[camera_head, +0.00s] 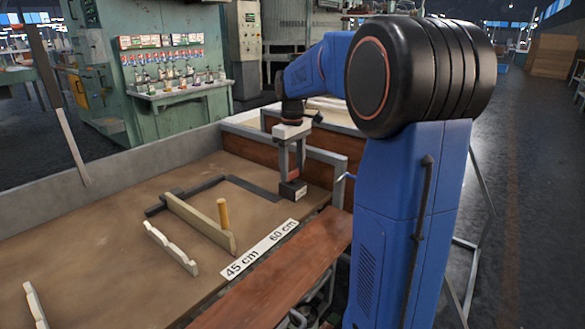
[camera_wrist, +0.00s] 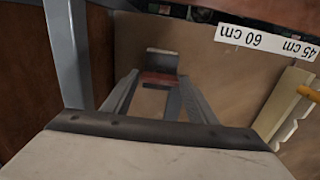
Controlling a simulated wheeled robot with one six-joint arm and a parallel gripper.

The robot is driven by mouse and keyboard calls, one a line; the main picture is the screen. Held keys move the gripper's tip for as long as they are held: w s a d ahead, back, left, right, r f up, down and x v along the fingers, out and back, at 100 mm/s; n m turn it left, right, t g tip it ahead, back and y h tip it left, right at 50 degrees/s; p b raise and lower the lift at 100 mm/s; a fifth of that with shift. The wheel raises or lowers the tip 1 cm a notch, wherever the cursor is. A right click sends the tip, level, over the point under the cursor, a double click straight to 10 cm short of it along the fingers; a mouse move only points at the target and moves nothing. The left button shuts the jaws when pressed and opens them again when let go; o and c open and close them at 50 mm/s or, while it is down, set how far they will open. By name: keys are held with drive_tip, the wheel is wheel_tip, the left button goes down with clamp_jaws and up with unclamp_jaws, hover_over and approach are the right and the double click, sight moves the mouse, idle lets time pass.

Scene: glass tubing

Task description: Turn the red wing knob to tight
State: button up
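The red wing knob (camera_wrist: 160,79) shows as a dull red bar between my fingertips in the wrist view. In the head view a little red of it (camera_head: 289,185) shows on top of a small dark block (camera_head: 294,194) at the right end of the bench. My gripper (camera_head: 291,176) points straight down over this block. In the wrist view my gripper (camera_wrist: 160,84) has its fingers apart, one on each side of the knob. Whether they press on the knob cannot be told. The knob's angle and any tightness mark cannot be read.
A white scale strip (camera_head: 260,249) marked 45 cm and 60 cm lies along the bench's front edge. A pale wooden rail (camera_head: 200,222) with an orange peg (camera_head: 223,214), a notched pale strip (camera_head: 170,248) and a dark bar (camera_head: 252,187) lie left of my gripper. A brown panel (camera_head: 318,174) stands close behind.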

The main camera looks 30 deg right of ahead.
drive_tip(key=c, duration=0.6)
drive_tip(key=shift+m, duration=0.3)
drive_tip(key=m, duration=0.3)
drive_tip(key=shift+m, duration=0.3)
drive_tip(key=m, duration=0.3)
drive_tip(key=shift+m, duration=0.4)
drive_tip(key=m, duration=0.5)
drive_tip(key=shift+m, duration=2.4)
drive_tip(key=shift+o, duration=0.2)
